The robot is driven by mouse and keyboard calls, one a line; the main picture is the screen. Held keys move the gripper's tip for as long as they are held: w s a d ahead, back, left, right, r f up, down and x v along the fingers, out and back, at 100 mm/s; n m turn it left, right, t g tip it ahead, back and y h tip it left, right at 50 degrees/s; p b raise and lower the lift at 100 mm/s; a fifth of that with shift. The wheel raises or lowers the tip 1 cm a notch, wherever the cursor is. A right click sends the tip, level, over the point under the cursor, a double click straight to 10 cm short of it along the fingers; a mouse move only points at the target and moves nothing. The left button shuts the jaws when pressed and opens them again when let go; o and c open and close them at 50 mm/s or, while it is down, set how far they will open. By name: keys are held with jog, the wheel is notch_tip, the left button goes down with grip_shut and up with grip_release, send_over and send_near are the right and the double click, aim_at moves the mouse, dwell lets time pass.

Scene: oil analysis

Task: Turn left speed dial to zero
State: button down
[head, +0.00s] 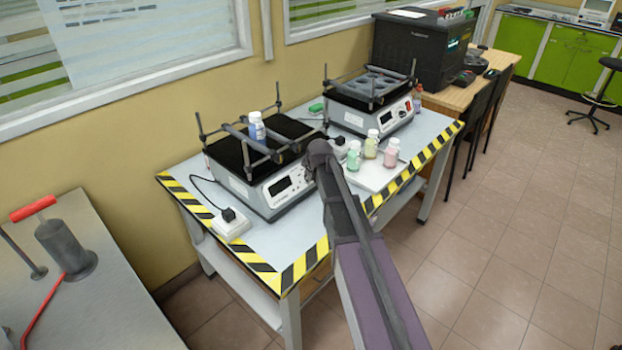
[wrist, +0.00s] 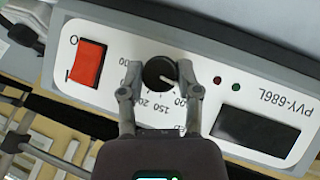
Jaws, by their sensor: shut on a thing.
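In the wrist view, my gripper (wrist: 159,68) has one finger on each side of a black round speed dial (wrist: 158,74) and is shut on it. The dial's pale pointer mark faces right in that picture, toward the right finger. Parts of the printed number scale are covered by the fingers. The panel appears upside down. In the head view, my arm reaches to the front right of the left shaker (head: 243,187), which has a black platform, bars and a display. My arm hides the dial and the fingertips there.
A red rocker switch (wrist: 88,64) and a dark display (wrist: 255,132) flank the dial. A bottle (head: 257,128) stands on the left shaker. A second shaker (head: 365,115) and capped bottles (head: 371,146) are to the right. A white power socket (head: 231,224) sits at the left.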

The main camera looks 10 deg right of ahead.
jog(key=shift+a+f+n+t+h, duration=0.15)
jog(key=shift+n+t+h, duration=0.15)
jog(key=shift+n, duration=0.2)
jog(key=shift+c, duration=1.5)
grip_release()
